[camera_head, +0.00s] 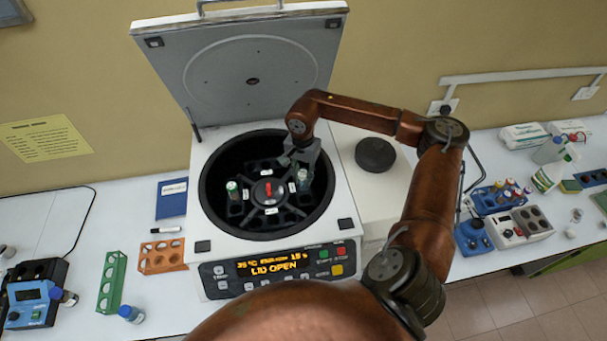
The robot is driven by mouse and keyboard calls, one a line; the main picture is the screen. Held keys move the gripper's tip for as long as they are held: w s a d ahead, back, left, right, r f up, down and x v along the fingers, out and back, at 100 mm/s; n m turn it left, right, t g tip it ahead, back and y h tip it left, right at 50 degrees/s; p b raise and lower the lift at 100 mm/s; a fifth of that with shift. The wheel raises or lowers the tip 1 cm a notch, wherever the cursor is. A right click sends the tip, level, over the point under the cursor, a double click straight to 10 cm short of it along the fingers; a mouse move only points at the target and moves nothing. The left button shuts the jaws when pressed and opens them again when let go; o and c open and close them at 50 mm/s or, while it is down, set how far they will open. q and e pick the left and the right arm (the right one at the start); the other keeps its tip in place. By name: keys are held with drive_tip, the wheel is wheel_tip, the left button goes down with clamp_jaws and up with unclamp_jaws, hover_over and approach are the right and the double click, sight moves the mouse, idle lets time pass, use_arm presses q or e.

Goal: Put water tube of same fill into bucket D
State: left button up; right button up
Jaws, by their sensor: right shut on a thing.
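The centrifuge (325,232) stands in the middle with its lid (250,75) raised. Its rotor (268,190) has several buckets with small white labels that are too small to read. A tube with a green-and-white cap (232,188) stands in the left bucket. My right gripper (302,164) reaches down into the bowl from the upper right. It is shut on another tube (303,182), at or just over the right bucket. I cannot tell how deep this tube sits. The fill levels cannot be read. My left gripper is not in view.
A green rack (112,283), an orange rack (162,256) and a tube with a blue cap (130,313) lie left of the centrifuge. A blue device (30,305) is at far left. Blue racks and bottles stand at right.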

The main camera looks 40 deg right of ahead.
drive_tip(key=shift+f, duration=0.3)
drive_tip(key=o, duration=1)
drive_tip(key=shift+o, duration=0.2)
wheel_tip(320, 180, up, 12)
drive_tip(key=shift+r, duration=0.1)
